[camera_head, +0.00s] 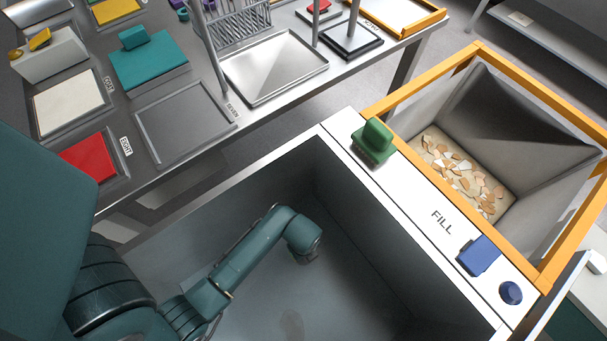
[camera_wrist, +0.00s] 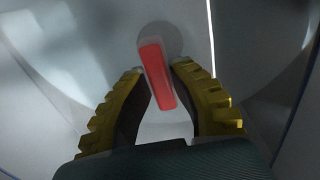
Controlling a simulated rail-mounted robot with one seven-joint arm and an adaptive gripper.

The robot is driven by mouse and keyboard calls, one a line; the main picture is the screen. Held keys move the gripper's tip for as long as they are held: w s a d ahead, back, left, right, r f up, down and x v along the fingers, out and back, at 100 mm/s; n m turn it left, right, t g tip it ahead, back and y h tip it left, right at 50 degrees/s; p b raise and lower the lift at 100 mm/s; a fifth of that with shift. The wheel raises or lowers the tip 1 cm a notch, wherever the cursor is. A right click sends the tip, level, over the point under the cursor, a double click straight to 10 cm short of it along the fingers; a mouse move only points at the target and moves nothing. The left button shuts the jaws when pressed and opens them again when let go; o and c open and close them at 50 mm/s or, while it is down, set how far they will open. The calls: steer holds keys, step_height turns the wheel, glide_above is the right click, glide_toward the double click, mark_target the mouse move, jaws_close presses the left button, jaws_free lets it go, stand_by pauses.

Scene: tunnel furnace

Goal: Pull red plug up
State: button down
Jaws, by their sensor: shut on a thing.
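The red plug (camera_wrist: 157,77) shows in the wrist view as a long red bar with a pale border. It stands at the round grey patch on the pale floor of the basin. My gripper (camera_wrist: 160,70) has its two yellow and black fingers on either side of the plug, shut on it near the fingertips. In the head view my arm reaches down into the deep grey basin (camera_head: 350,235). The plug and my fingers are hidden there below the wrist. I cannot tell whether the plug is seated or lifted.
The basin's walls surround my arm. Its white rim marked FILL (camera_head: 420,195) carries a green handle (camera_head: 374,140), a blue block (camera_head: 478,256) and a blue knob (camera_head: 511,293). An orange-framed bin (camera_head: 460,110) with pale fragments stands right. A table with trays (camera_head: 185,122) stands back left.

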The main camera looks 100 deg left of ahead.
steer(key=shift+r+p, duration=2.05)
steer(key=shift+p, duration=0.85)
steer(key=shift+f, duration=0.1)
steer(key=c, duration=0.9)
jaws_free()
step_height(320, 180, up, 12)
